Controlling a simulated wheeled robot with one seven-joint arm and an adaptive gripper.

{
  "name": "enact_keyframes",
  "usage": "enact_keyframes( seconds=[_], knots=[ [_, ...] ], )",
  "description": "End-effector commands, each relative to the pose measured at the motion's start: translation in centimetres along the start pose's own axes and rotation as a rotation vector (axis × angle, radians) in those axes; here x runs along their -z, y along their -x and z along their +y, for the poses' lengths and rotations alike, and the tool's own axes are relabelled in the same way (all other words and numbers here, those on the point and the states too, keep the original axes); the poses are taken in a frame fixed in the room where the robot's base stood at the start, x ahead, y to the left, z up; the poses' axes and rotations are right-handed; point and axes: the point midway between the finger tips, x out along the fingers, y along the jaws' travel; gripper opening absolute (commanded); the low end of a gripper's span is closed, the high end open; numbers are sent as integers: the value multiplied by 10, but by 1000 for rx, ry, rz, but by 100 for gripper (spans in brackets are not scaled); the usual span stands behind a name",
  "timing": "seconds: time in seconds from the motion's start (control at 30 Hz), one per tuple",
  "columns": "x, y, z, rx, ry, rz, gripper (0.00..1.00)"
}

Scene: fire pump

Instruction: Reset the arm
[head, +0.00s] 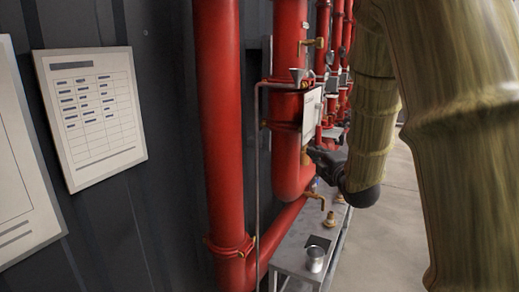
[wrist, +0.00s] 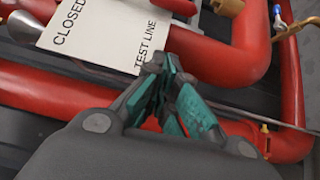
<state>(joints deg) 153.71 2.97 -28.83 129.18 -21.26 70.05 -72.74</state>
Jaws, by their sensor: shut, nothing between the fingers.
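My gripper (head: 318,157) is at the end of my arm, close to the red pipes, just below a white sign (head: 312,113). In the wrist view my gripper (wrist: 163,68) has its dark grey and teal fingers together with nothing between them. The sign (wrist: 105,32) there reads "CLOSED" and "TEST LINE" and lies just beyond the fingertips. I cannot tell whether the fingertips touch it. My arm fills the right side of the head view and hides part of what is behind it.
Red pipes (head: 218,110) run along the dark wall (head: 150,225). A metal bench (head: 290,262) below holds a metal cup (head: 315,259) and a brass fitting (head: 330,220). A brass tap (head: 316,198) sticks out above the bench. Open floor (head: 395,240) lies to the right.

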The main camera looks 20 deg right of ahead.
Motion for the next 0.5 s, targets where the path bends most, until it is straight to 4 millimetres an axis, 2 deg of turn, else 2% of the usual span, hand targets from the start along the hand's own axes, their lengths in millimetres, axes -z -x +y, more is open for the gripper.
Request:
enact_keyframes(
  seconds=[0.17,0.27,0.37,0.5],
  knots=[
    [2,0,-6,11,-10,0,0],
    [8,0,-31,54,-52,-2,0],
    [21,2,-75,136,-132,-10,0],
    [42,15,-153,280,-277,-42,0]
  ],
)
